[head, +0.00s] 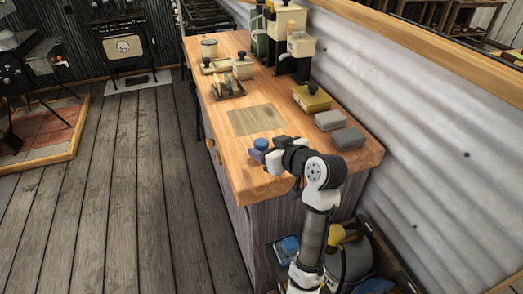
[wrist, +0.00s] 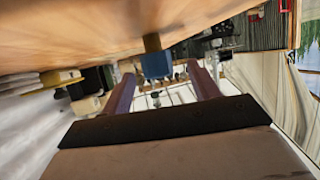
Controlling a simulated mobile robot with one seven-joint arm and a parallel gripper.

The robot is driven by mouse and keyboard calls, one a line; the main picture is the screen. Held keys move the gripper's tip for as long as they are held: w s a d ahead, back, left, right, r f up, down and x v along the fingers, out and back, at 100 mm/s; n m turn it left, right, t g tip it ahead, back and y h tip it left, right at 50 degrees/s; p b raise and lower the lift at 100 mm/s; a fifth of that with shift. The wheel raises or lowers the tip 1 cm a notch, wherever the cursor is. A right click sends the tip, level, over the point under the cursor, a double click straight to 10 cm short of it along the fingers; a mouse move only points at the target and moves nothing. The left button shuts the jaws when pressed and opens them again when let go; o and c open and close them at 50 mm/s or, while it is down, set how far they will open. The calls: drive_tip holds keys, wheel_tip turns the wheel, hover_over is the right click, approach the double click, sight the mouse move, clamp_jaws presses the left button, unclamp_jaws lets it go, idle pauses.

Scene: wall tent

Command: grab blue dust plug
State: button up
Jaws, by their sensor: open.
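The blue dust plug (head: 261,144) is at the near left end of the wooden counter in the head view, right by my gripper (head: 257,155). In the wrist view the blue plug (wrist: 156,66) shows with a brass-coloured stem against the wooden surface. My gripper (wrist: 160,76) is open, its two purple fingers apart. The plug appears in the gap between them, near the fingertips. I cannot tell whether either finger touches it. My gripper hides part of the counter around the plug in the head view.
Plank floor (head: 140,190) is open at left.

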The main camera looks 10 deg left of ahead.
sight(258, 143)
drive_tip(key=b+x, duration=0.2)
drive_tip(key=x, duration=0.3)
drive_tip(key=shift+w+a+f, duration=0.1)
drive_tip(key=shift+w+f, duration=0.15)
drive_tip(key=shift+c, duration=0.2)
drive_tip(key=c, duration=1.1)
drive_tip(key=shift+o, duration=0.2)
drive_tip(key=shift+r, duration=0.1)
